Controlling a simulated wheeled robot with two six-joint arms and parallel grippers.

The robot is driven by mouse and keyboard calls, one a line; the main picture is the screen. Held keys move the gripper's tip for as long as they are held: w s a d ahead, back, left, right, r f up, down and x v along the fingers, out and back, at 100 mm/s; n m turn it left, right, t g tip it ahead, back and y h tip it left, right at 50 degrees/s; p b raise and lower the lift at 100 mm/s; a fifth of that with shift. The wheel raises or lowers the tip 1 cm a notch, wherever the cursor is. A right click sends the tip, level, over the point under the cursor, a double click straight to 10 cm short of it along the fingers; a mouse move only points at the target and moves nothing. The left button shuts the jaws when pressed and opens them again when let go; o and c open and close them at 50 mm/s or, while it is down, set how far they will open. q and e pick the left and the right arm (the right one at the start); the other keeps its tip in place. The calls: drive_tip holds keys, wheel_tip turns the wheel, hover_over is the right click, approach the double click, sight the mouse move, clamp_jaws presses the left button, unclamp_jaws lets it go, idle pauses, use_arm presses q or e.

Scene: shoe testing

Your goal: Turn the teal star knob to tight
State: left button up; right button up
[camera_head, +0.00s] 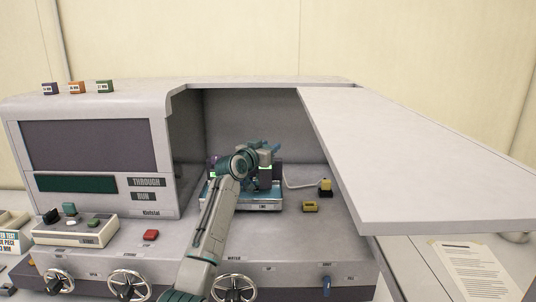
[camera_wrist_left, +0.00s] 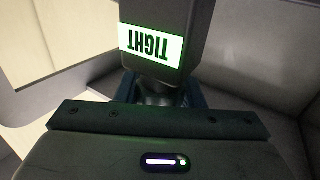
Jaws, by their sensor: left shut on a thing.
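My left gripper (camera_head: 262,150) reaches into the open bay of the grey machine, at the clamp fixture there. It is shut on the teal star knob (camera_head: 277,146), of which only small blue-teal parts show past the gripper. In the left wrist view, dark blue edges (camera_wrist_left: 194,95) show on both sides behind my gripper's dark body, and the grip itself is hidden. A lit green label (camera_wrist_left: 150,45) reads TIGHT, upside down, on a dark block just beyond. My right gripper is not in view.
The fixture stands on a blue-edged tray (camera_head: 240,202). A yellow block (camera_head: 310,206) and a yellow-black piece (camera_head: 325,187) with a pale cable lie to its right. A large grey panel (camera_head: 420,150) overhangs the right side. Handwheels (camera_head: 128,284) line the front.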

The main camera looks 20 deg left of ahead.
use_arm(q)
drive_tip(key=o, duration=1)
drive_tip(key=shift+s+a+f, duration=0.1)
drive_tip(key=shift+s, duration=0.3)
drive_tip(key=b+v, duration=0.4)
drive_tip(key=v, duration=0.6)
